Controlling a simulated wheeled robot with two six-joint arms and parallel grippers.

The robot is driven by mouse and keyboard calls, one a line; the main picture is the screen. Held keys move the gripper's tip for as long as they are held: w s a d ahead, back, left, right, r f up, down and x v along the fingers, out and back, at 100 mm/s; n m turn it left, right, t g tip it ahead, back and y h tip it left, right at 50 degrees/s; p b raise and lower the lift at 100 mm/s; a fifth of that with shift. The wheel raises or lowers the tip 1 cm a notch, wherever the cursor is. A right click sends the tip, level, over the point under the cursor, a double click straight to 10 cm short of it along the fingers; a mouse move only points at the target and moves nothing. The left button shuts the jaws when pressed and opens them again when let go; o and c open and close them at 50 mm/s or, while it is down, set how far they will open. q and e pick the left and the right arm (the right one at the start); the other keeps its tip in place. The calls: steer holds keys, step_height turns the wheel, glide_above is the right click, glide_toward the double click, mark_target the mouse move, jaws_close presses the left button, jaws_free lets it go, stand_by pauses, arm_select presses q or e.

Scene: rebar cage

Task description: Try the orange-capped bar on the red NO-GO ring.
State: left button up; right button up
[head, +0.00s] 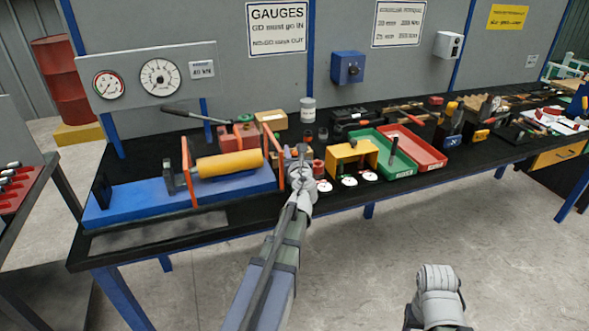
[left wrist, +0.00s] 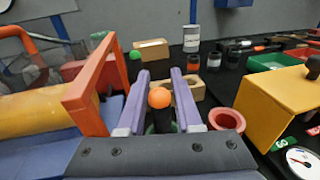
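The orange-capped bar (left wrist: 159,97) shows in the left wrist view as a round orange cap on a dark body, between my left gripper's two fingers. My left gripper (left wrist: 160,100) appears open around it, with a narrow gap beside the bar. A bit of green shows low beside the bar, mostly hidden by the gripper. The red NO-GO ring (left wrist: 227,119) lies just right of the fingers, empty; it also shows in the head view (head: 318,168). In the head view my left gripper (head: 302,155) hides the bar. Part of my right arm shows, without visible fingers.
An orange frame (left wrist: 88,90) and yellow cylinder (head: 230,164) on a blue base (head: 135,203) stand close left. A yellow stand (head: 352,153) and white dials (head: 349,181) are right. A wooden block (left wrist: 196,88) lies behind. Green and red trays (head: 418,150) are farther right.

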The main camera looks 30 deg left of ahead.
arm_select(q)
jaws_close()
stand_by(1.2)
